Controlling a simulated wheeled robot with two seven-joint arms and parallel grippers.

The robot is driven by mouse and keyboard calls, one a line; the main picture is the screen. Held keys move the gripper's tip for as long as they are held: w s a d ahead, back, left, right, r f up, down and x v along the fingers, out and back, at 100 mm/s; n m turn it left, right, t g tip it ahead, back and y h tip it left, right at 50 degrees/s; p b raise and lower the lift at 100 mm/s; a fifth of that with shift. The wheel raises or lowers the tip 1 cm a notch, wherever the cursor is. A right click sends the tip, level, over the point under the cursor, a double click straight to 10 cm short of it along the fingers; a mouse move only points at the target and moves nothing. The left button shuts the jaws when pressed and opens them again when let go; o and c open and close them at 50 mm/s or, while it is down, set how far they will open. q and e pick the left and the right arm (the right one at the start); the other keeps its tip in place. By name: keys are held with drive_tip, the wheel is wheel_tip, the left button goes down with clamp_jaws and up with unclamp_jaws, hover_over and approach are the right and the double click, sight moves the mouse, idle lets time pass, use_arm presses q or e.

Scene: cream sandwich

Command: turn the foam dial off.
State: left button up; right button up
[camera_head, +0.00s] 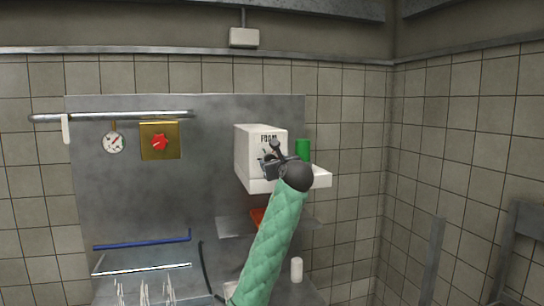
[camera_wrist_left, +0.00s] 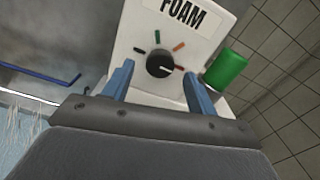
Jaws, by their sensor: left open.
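The white foam box (camera_head: 253,150) is mounted on the grey wall panel and carries a "FOAM" label. In the left wrist view, the black foam dial (camera_wrist_left: 159,64) sits on the box's front, with short coloured marks around its upper side. Its pale pointer line points to the right, near a red mark. My left gripper (camera_wrist_left: 158,82) is open, its two blue fingers on either side of and below the dial in the picture; I cannot tell whether they touch it. In the head view my left gripper (camera_head: 270,160) covers the dial. My right gripper is not in view.
A green cylinder (camera_head: 303,150) stands on the white ledge right of the box. A red knob on a yellow plate (camera_head: 160,141), a gauge (camera_head: 114,142) and a rail (camera_head: 110,117) are to the left. A blue bar (camera_head: 140,243) is lower left.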

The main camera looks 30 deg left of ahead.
sight(270, 159)
use_arm(q)
drive_tip(key=p+x, duration=0.1)
drive_tip(key=x, duration=0.2)
drive_tip(key=c, duration=1)
